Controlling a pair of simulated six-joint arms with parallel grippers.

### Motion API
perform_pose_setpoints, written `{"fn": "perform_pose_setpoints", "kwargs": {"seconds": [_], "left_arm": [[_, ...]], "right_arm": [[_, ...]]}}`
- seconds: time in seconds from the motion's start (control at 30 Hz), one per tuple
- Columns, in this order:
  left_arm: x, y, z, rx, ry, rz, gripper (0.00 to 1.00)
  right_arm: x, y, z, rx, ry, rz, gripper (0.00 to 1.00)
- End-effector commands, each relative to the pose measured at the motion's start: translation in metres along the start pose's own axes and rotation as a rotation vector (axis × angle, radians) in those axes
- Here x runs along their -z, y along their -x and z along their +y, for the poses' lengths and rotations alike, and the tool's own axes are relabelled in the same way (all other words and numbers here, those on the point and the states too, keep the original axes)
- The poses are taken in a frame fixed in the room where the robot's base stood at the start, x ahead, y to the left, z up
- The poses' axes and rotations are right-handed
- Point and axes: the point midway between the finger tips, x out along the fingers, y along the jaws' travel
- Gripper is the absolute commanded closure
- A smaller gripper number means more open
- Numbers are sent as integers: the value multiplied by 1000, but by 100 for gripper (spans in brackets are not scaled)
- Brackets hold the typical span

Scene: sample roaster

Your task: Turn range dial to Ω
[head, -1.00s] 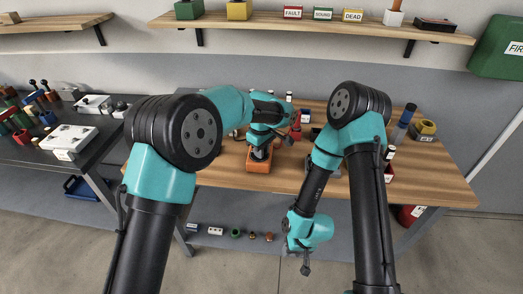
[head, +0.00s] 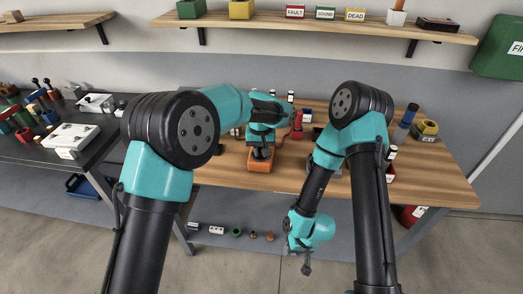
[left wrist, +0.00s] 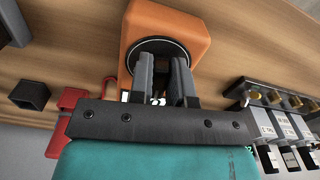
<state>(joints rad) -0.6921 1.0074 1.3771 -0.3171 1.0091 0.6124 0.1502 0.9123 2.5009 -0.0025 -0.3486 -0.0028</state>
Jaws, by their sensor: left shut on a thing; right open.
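The orange meter (head: 261,166) lies on the wooden workbench (head: 225,172), and part of it is hidden under my left arm in the head view. In the left wrist view the orange meter (left wrist: 197,22) has a round black dial (left wrist: 162,44) with a pale ring. My left gripper (left wrist: 163,66) is over this dial with its fingers shut on the knob in the middle. The Ω mark and the pointer cannot be read. My right gripper (head: 306,266) is open and empty, hanging low in front of the bench.
In the left wrist view a red object (left wrist: 72,100) and a small black box (left wrist: 30,94) lie left of the meter. A rack with brass terminals and labels (left wrist: 280,115) stands at the right.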

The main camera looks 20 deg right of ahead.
Motion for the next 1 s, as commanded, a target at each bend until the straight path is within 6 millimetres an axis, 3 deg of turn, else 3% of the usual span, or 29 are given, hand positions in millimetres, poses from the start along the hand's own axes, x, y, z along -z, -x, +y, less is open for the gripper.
{"fn": "perform_pose_setpoints", "kwargs": {"seconds": [1.0], "left_arm": [[4,0,-8,0,-947,-1,100]], "right_arm": [[0,0,0,0,0,0,57]]}}
